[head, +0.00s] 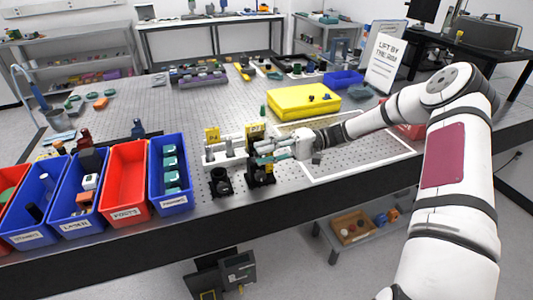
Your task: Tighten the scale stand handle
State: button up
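My gripper (264,153) reaches in from the right, near the front edge of the perforated table (215,105). Its fingers point left, over or beside a black stand (262,179). The gripper hides the upper part of this stand, so I cannot make out a handle on it or tell whether the fingers touch it. A second, shorter black holder (221,183) stands just to the left. At this size I cannot tell which part is the scale stand handle, or whether the fingers are closed on anything.
A pale rack (213,155) with yellow labels stands just behind the black stands. Blue and red bins, including a red one (126,180), line the front edge at left. A yellow case (303,101) lies behind my gripper. A white-outlined area at right is mostly clear.

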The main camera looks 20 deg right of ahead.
jog(key=d, duration=1.2)
jog(key=shift+r, duration=0.15)
jog(key=s+a+r+g+h, duration=0.3)
jog(key=s+a+r+h, duration=0.7)
jog(key=a, duration=0.3)
jog(key=s+r+t+h, duration=0.3)
jog(key=s+r+t, duration=0.1)
jog(key=s, duration=0.5)
jog(key=s+r+t+h, duration=0.4)
jog(key=s, duration=0.5)
jog(key=shift+s+a+r+h, duration=0.2)
jog(key=shift+a+r+h, duration=0.05)
jog(key=shift+r+h, duration=0.05)
